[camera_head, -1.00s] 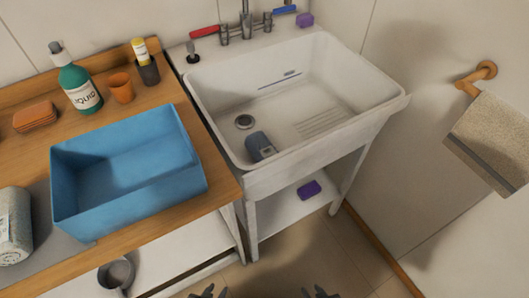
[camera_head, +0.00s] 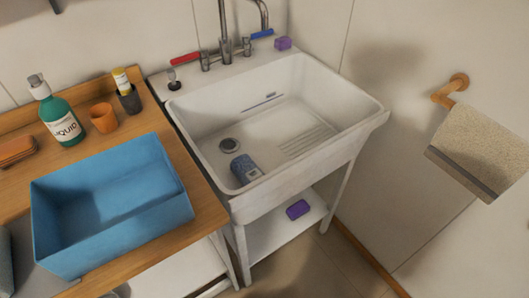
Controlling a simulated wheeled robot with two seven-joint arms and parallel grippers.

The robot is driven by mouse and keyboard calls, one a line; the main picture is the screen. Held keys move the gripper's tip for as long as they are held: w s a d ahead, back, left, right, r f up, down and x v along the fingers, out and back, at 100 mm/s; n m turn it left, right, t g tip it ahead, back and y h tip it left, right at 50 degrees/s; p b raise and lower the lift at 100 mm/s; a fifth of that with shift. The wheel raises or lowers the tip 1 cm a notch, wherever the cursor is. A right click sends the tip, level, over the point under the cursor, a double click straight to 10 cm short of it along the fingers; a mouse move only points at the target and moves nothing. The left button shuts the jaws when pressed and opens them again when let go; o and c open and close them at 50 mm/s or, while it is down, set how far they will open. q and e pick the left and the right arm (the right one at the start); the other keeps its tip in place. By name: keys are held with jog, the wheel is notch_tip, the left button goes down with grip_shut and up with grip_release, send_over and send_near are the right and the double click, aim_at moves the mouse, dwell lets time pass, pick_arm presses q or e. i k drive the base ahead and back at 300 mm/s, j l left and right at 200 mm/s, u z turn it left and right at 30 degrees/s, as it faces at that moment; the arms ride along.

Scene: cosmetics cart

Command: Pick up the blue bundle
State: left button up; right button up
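The blue bundle (camera_head: 245,168) looks like a small rolled blue-grey item with a pale label. It lies in the white sink basin (camera_head: 330,97), near the front left corner and beside the drain. Nothing touches it but the basin. Neither of my grippers shows in the head view now.
An open blue bin (camera_head: 176,211) stands on the wooden counter (camera_head: 209,208) left of the sink. Behind it are a green bottle (camera_head: 62,125), an orange cup (camera_head: 103,117) and a dark cup (camera_head: 130,99). A faucet (camera_head: 225,45) rises behind the basin. A towel (camera_head: 483,150) hangs at right.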

aim_at(244, 168)
jog(key=k+l+u, duration=0.45)
jog(key=k+u, duration=0.15)
jog(key=k, duration=0.25)
jog(key=k+l+u, duration=0.1)
jog(key=k+u, duration=0.25)
jog(key=k, duration=0.05)
